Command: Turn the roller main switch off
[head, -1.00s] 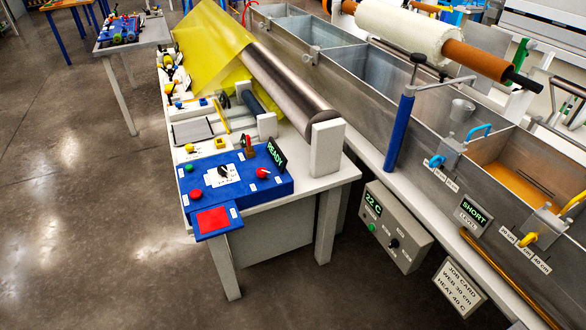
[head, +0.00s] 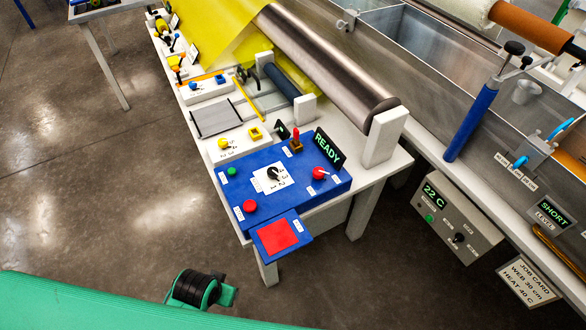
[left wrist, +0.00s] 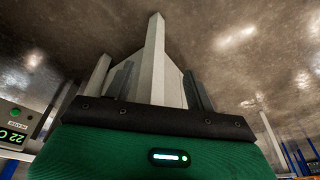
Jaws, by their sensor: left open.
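The blue control panel (head: 250,207) stands on the near end of the white bench. It carries a red rotary knob (head: 320,173) on a white mark at its right, beside the lit READY display (head: 328,149). A black-pointer dial (head: 272,175), a green button (head: 232,171) and a red button (head: 250,206) are also on it. I cannot read which label names the main switch. My right gripper is out of view.
A red pad (head: 276,236) juts from the panel's front edge. The grey 22 C box (head: 452,218) hangs at the right below the metal bath. Clear floor lies left of the bench.

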